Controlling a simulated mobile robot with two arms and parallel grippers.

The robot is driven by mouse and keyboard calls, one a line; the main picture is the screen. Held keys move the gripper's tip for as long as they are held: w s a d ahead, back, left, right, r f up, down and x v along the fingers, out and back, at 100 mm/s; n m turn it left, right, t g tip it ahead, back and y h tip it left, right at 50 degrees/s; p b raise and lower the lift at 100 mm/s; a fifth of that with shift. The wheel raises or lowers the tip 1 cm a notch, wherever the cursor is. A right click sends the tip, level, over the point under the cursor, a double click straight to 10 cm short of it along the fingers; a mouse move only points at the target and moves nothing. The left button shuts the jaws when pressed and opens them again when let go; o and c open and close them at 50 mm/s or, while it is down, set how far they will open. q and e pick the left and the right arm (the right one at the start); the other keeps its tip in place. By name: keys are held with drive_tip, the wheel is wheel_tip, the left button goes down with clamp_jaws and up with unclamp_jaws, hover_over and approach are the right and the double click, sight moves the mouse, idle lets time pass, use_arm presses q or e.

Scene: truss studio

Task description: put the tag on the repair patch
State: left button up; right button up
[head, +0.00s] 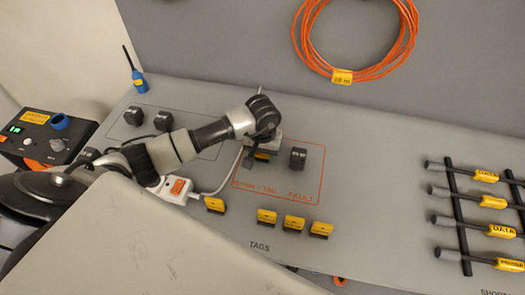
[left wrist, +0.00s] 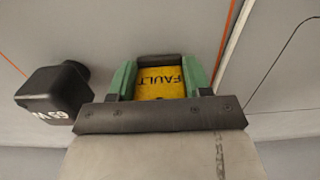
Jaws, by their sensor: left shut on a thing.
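My left gripper (head: 262,152) is over the left part of the orange-outlined repair patch (head: 312,180) on the bench. It is shut on a yellow tag (left wrist: 160,82), which reads FAULT upside down between the green fingers in the left wrist view. A bit of this tag shows yellow under the gripper in the head view (head: 263,155). Whether the tag touches the bench is hard to tell. A black block (head: 298,157) stands on the patch to the right of the gripper; a black block also shows at left in the left wrist view (left wrist: 55,88). My right gripper is not in view.
Several yellow tags (head: 293,224) stand in a row in front of the patch. A white power strip (head: 178,189) with a cable lies to the left. Yellow-labelled cables (head: 485,201) rest on a black rack at right. The bench between patch and rack is clear.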

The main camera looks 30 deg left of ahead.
use_arm(q)
drive_tip(key=shift+f, duration=0.15)
drive_tip(key=o, duration=0.9)
drive_tip(key=shift+r, duration=0.35)
wheel_tip(320, 180, up, 10)
drive_tip(key=b, duration=0.3)
drive_tip(key=shift+r, duration=0.85)
